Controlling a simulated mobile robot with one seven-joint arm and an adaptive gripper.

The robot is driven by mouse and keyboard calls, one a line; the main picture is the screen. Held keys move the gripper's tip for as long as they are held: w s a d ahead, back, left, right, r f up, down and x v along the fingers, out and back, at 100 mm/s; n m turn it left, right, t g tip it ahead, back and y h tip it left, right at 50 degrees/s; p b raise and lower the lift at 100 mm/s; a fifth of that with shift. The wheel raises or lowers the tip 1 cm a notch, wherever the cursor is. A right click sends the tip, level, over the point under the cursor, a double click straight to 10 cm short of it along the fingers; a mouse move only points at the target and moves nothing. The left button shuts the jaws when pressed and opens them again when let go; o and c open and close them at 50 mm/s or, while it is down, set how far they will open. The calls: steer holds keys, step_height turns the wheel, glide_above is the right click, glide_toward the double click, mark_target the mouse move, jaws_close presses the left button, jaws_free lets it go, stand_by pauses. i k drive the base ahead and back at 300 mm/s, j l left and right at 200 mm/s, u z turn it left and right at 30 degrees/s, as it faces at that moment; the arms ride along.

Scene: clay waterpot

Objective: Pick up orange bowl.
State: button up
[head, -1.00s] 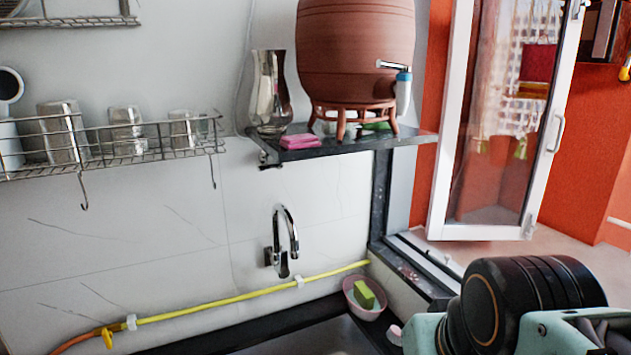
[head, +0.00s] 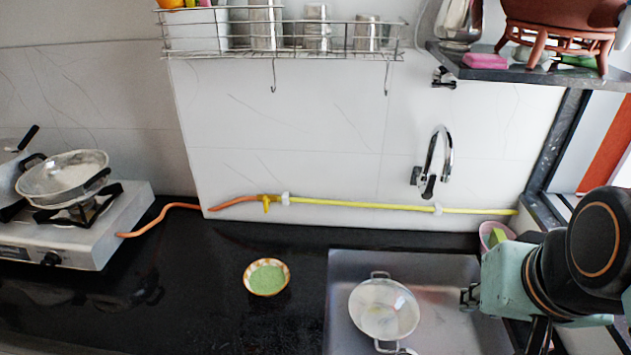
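A small bowl with an orange and white patterned rim and a green inside (head: 267,277) sits upright on the black counter, left of the sink. It is the only orange bowl that I can make out, and nothing touches it. My arm reaches in at the right edge of the head view, over the right side of the sink and far from the bowl. The fingertips of my gripper cannot be made out.
The sink (head: 450,275) holds a metal pan (head: 384,308). A gas stove (head: 75,235) with pans stands at the left. A wire rack (head: 285,40) and a faucet (head: 433,162) are on the wall. The counter (head: 200,300) around the bowl is mostly clear.

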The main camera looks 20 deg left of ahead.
mark_target(266, 277)
steer(key=u, duration=1.35)
